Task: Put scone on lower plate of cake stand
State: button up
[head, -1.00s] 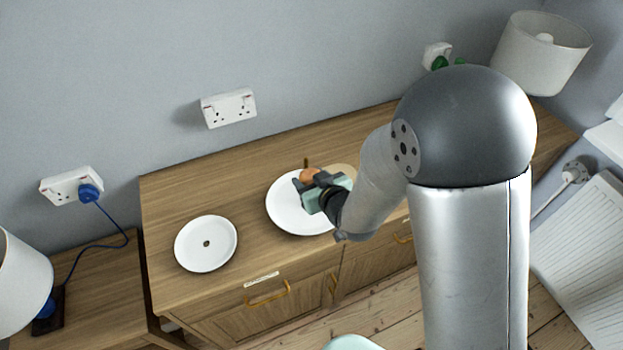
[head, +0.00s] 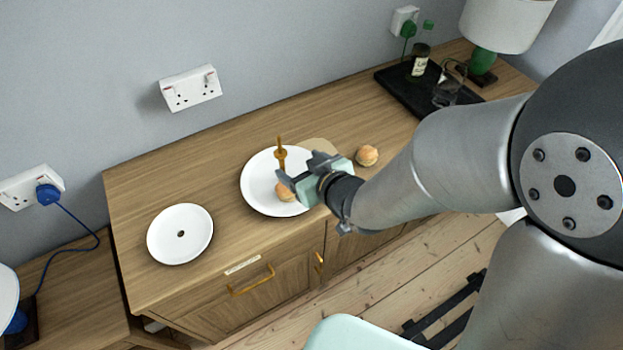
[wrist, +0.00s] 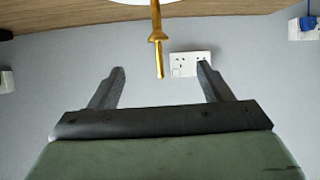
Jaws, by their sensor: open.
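In the head view, the lower plate (head: 262,203) of the cake stand is a large white plate with a golden-brown post (head: 281,153) standing in it. A round brown scone (head: 286,192) rests on this plate, in front of the post. My gripper (head: 300,167) is over the plate's right part, its fingers pointing left. It is open and empty, with one fingertip just above the scone. In the wrist view, the open fingers (wrist: 160,67) have the post (wrist: 157,38) in view between them, and the plate edge (wrist: 140,2) at the top. The scone is not in that view.
A second scone (head: 367,156) lies right of my gripper, by a pale board (head: 322,146) partly hidden behind it. A smaller white plate with a centre hole (head: 180,218) lies at left. A black tray (head: 398,92) with a jar (head: 420,60) stands at back right.

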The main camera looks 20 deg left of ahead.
jog(key=shift+b+v, duration=1.95)
jog(key=shift+b, duration=2.6)
jog(key=w+d+f+m+t+h, duration=0.1)
jog(key=w+d+f+m+h, duration=0.15)
jog(key=d, duration=0.35)
jog(key=w+d+f+m+t+h, duration=0.1)
jog(key=w+d+m+h, duration=0.1)
jog(key=w+d+h, duration=0.3)
jog(key=s+d+f+m+g+h, duration=0.1)
jog(key=s+d+f+m, duration=0.1)
jog(key=d, duration=0.5)
jog(key=s+d+f+m+g+h, duration=0.1)
jog(key=d+f+m+h, duration=0.1)
jog(key=d, duration=0.6)
jog(key=s+d+f+m+g, duration=0.1)
jog(key=s+d+m+g, duration=0.2)
jog(key=s+d+g, duration=0.3)
jog(key=s+d, duration=0.1)
jog(key=s, duration=0.3)
jog(key=shift+s, duration=0.3)
